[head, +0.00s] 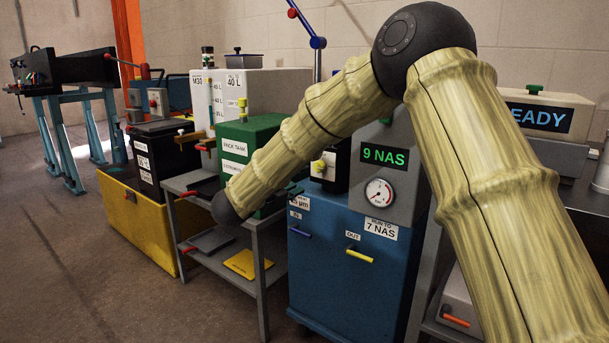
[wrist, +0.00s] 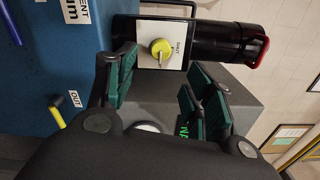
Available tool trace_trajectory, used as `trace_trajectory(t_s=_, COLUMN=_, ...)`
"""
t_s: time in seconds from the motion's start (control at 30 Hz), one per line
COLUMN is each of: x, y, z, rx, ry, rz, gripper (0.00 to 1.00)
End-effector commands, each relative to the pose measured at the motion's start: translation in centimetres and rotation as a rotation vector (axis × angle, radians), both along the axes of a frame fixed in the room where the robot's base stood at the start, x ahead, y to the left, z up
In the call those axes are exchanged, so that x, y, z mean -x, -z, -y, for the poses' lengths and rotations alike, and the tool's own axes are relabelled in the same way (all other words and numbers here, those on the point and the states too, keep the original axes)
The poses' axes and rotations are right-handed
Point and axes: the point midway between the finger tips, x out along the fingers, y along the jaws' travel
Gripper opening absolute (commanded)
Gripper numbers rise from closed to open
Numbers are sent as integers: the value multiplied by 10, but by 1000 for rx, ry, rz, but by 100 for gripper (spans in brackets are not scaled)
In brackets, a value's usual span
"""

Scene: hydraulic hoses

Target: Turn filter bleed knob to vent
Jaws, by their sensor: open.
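The filter bleed knob (wrist: 160,48) is a round yellow knob on a white plate (wrist: 148,60), fixed to a black cylindrical filter body (wrist: 215,42). Small sideways lettering, which seems to read SHUT, is beside it on the plate. In the head view the yellow knob (head: 318,166) shows just past my forearm. My gripper (wrist: 162,75) is open and empty in the wrist view, its green-padded fingers on either side of the line to the knob. The knob is ahead of the fingers, apparently apart from them. In the head view my arm hides most of the gripper.
A blue filter cart (head: 345,270) carries a grey box (head: 400,200) with a 9 NAS display and a gauge. A green tank (head: 262,135) stands on a grey table at left.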

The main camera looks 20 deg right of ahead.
Motion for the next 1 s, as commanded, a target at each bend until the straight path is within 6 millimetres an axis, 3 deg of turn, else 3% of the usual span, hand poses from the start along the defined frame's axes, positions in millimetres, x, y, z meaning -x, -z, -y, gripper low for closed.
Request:
trace_trajectory(t_s=0.2, x=10, y=0, z=-13, rx=0, ry=-1, rz=0, gripper=53)
trace_trajectory(t_s=0.53, x=11, y=0, z=-14, rx=0, ry=-1, rz=0, gripper=53)
trace_trajectory(t_s=0.63, x=10, y=8, z=-14, rx=11, ry=-12, rz=-18, gripper=53)
trace_trajectory(t_s=0.77, x=9, y=49, z=-12, rx=70, ry=-75, rz=-114, gripper=53)
trace_trajectory(t_s=1.0, x=23, y=182, z=-11, rx=262, ry=-302, rz=-439, gripper=53)
